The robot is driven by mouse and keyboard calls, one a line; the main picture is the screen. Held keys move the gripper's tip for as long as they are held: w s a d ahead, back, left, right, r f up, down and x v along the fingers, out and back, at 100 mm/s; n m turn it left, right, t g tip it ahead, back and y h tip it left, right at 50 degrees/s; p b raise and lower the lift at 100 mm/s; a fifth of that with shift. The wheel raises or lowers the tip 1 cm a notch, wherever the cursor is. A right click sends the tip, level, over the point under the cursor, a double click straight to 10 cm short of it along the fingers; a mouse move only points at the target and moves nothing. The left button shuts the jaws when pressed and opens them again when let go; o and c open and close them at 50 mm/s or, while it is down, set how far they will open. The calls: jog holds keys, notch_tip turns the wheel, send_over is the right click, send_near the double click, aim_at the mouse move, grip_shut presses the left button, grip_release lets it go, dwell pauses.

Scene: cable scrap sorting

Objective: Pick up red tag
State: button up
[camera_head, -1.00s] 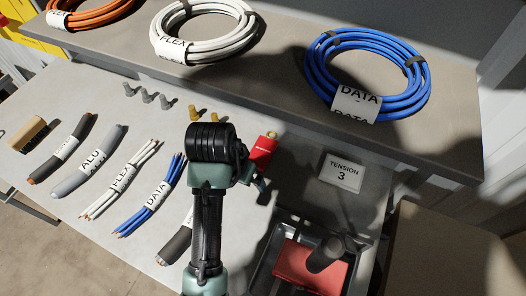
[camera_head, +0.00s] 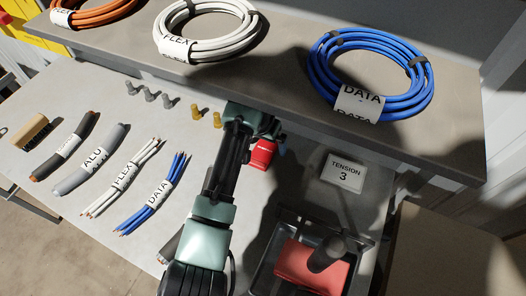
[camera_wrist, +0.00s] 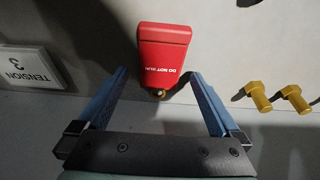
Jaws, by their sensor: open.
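The red tag (camera_wrist: 165,50) with white lettering stands out in the wrist view, ahead of and between my fingers. A small yellowish end shows at its near side. In the head view the red tag (camera_head: 261,154) is partly hidden by my arm. My gripper (camera_wrist: 157,88) is open, with its two blue fingers spread to either side of the tag's near end. I see no contact between fingers and tag.
Yellow pegs (camera_wrist: 276,98) lie to the right in the wrist view. Cable bundles (camera_head: 151,193) lie to the left. A shelf (camera_head: 275,75) with coiled cables overhangs behind. A tray (camera_head: 262,277) holds a red block.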

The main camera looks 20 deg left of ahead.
jog(key=shift+f, duration=0.4)
jog(key=shift+c, duration=0.6)
jog(key=c, duration=1.2)
jog(key=shift+c, duration=0.2)
